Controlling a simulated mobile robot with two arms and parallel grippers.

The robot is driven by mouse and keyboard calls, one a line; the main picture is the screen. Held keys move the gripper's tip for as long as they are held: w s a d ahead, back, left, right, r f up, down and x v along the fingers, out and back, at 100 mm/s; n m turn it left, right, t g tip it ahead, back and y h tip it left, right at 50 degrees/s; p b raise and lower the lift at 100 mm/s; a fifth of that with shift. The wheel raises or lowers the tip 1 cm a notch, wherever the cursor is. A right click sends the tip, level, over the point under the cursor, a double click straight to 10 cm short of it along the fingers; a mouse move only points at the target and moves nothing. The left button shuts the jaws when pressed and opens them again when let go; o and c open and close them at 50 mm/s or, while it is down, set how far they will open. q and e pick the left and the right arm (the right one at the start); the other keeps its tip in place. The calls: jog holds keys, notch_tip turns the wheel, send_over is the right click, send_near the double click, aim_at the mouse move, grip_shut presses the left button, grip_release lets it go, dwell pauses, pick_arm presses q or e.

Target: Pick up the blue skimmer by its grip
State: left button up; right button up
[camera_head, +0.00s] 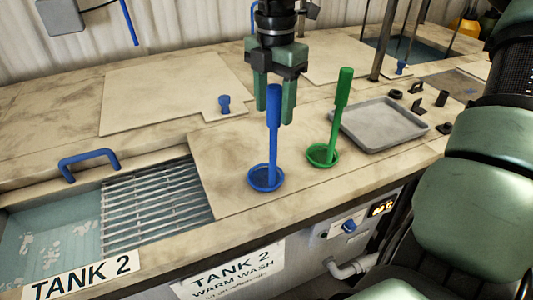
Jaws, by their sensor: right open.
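The blue skimmer (273,142) stands upright on the pale counter, its round bowl (265,180) at the bottom and its thick grip (274,105) at the top. My right gripper (275,115) points down from above and is open. In the picture the blue grip shows between its two green fingers; I cannot tell whether either finger touches it. A green skimmer (341,103) stands upright just to the right, apart from the gripper. My left gripper is not in view.
A grey tray (382,128) lies right of the green skimmer, with small black parts near it. Tank 2, with a metal grate (155,205) and a blue handle (90,160), is at the left. A lid with a blue knob (224,103) lies behind. A metal post (383,40) stands behind right.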

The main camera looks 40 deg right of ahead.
jog(key=shift+s, duration=0.15)
grip_shut()
jog(key=shift+r, duration=0.1)
dwell(1.2)
